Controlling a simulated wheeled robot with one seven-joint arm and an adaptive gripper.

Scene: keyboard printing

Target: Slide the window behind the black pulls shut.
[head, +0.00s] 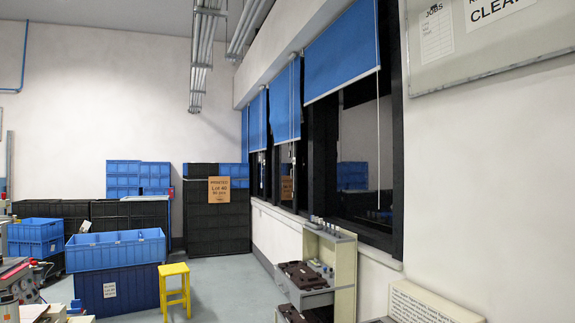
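A row of black-framed windows runs along the right wall. The nearest window (365,150) has dark glass, with a blue roller blind (342,52) partly lowered over its top and a thin cord (378,150) hanging at its right. Farther windows (287,172) also have partly lowered blue blinds. Several small dark upright pieces (328,227) stand on the cream cabinet in front of the nearest window's lower edge; I cannot tell if they are the black pulls. I cannot tell how far any sash is open. My gripper is not in view.
The cream cabinet (345,270) with pulled-out trays stands below the nearest window. A yellow stool (175,290), blue crates (115,250) and dark crate stacks (217,225) stand left and behind. Grey floor (232,290) is clear between stool and cabinet. Machinery (15,285) stands at left.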

